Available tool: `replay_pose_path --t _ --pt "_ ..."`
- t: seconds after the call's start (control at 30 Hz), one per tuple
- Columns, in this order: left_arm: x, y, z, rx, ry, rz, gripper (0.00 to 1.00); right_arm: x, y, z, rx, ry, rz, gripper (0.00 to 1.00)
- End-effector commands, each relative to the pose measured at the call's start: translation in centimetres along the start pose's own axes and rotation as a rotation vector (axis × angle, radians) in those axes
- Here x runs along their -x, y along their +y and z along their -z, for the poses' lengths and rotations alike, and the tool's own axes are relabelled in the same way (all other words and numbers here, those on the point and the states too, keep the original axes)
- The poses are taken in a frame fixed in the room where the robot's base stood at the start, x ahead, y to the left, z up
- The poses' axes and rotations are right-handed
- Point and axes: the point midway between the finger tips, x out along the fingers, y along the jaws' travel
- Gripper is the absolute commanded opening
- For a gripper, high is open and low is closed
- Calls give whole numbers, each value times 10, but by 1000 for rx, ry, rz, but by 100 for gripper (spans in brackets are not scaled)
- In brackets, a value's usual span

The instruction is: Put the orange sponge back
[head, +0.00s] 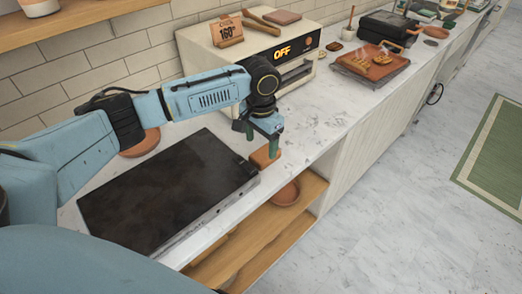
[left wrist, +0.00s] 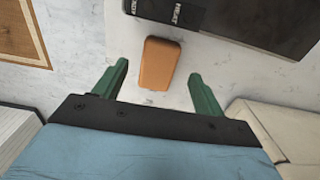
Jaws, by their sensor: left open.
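The orange sponge (head: 264,156) lies on the white marble counter, just right of the black griddle's right end. In the left wrist view the sponge (left wrist: 161,63) is a rounded orange block lying between and a little beyond the two green fingertips. My left gripper (head: 262,138) points down over the sponge in the head view, its green fingers apart. In the left wrist view the left gripper (left wrist: 158,78) is open with nothing between its fingers that it touches. My right gripper is not in view.
The black griddle (head: 165,190) fills the counter at left. A white oven-like box (head: 250,50) reading OFF stands behind the gripper. A terracotta bowl (head: 285,194) sits on the wooden shelf below. Counter right of the sponge is clear up to a tray (head: 370,65).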

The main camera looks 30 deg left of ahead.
Motion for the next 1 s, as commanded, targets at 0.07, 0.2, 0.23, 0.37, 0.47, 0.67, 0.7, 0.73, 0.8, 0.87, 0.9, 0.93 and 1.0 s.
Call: replay_pose_path --t 0.07,0.2,0.23,0.37,0.47,0.67,0.7,0.73,0.8,0.87,0.9,0.93,1.0 --pt "20 0 1 -1 4 0 71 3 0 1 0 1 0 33" --pt "46 0 0 0 2 0 71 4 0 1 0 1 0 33" --pt "51 0 1 0 3 0 71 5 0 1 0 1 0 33" --pt "65 0 0 -1 0 0 71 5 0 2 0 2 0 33" --pt "70 0 0 0 -1 -1 71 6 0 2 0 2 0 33" --pt "71 0 0 0 -1 -1 71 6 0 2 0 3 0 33" --pt "71 0 0 0 -1 -1 71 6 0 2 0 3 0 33" --pt "71 0 0 0 -1 -1 71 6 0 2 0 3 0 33" --pt "71 0 0 0 -1 -1 71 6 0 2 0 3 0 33" --pt "70 0 0 0 -1 -1 71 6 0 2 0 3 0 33" --pt "70 0 0 0 -1 -1 71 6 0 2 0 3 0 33" --pt "70 0 0 0 -1 -1 71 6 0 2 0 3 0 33" --pt "70 0 0 0 -1 -1 71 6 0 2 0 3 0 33"
